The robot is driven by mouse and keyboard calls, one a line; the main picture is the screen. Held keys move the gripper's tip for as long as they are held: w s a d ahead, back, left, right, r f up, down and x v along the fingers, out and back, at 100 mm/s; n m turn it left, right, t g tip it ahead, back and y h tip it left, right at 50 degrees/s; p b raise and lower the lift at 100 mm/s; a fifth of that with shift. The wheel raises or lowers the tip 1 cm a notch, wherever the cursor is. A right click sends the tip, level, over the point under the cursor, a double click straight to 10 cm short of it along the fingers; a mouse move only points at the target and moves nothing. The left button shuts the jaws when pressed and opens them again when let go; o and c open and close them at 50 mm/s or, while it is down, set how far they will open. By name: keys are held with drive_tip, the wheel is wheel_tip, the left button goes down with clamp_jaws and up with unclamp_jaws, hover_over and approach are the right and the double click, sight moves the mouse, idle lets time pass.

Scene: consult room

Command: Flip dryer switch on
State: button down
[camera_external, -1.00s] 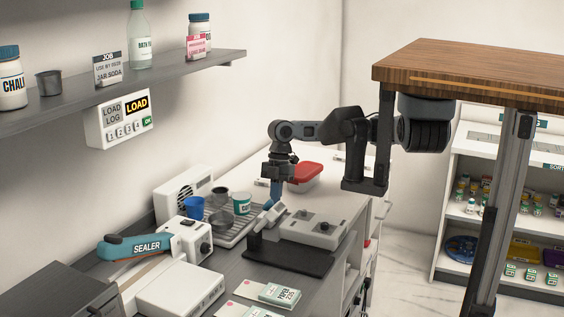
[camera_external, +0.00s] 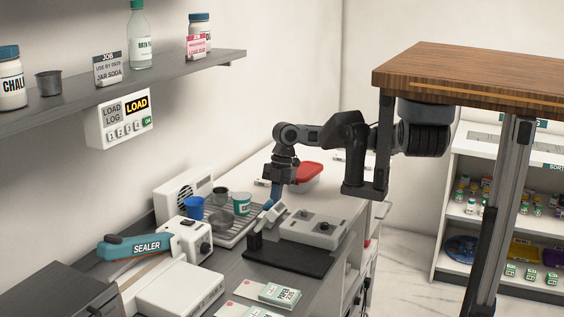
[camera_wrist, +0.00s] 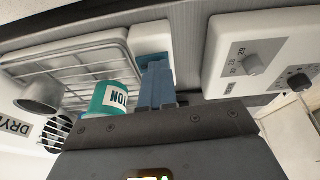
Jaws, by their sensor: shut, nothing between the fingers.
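The dryer (camera_external: 183,194) is a white box with a round vent, against the wall at the back of the counter. In the wrist view its vent (camera_wrist: 57,133) and part of a "DRY" label show at the lower left. A small white block (camera_wrist: 148,29) stands at the end of the wire rack. No switch lever can be made out; the fingers cover part of the block. My gripper (camera_external: 273,204) points down, with its blue fingers shut and empty. In the wrist view the fingertips (camera_wrist: 153,62) are at the block; whether they touch cannot be told.
The wire rack (camera_wrist: 75,52) holds a teal-labelled cup (camera_wrist: 112,98) and a metal cup (camera_wrist: 38,95) close to my gripper. A blue cup (camera_external: 194,207) is there too. A white device with knobs (camera_external: 313,227) stands to the right. A red-lidded box (camera_external: 307,171) is behind.

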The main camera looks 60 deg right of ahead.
drive_tip(key=shift+w+r, duration=0.1)
drive_tip(key=shift+w, duration=0.45)
drive_tip(key=shift+r, duration=0.1)
drive_tip(key=shift+r+p, duration=0.25)
drive_tip(key=shift+p, duration=0.15)
drive_tip(key=r+p, duration=0.1)
drive_tip(key=r, duration=0.1)
drive_tip(key=r+p, duration=0.1)
drive_tip(key=p, duration=0.1)
drive_tip(key=shift+s+r, duration=0.2)
drive_tip(key=shift+r, duration=0.15)
drive_tip(key=s+b+v, duration=0.1)
drive_tip(key=v, duration=0.8)
drive_tip(key=shift+s, duration=0.35)
drive_tip(key=shift+d+r, duration=0.1)
drive_tip(key=shift+r, duration=0.05)
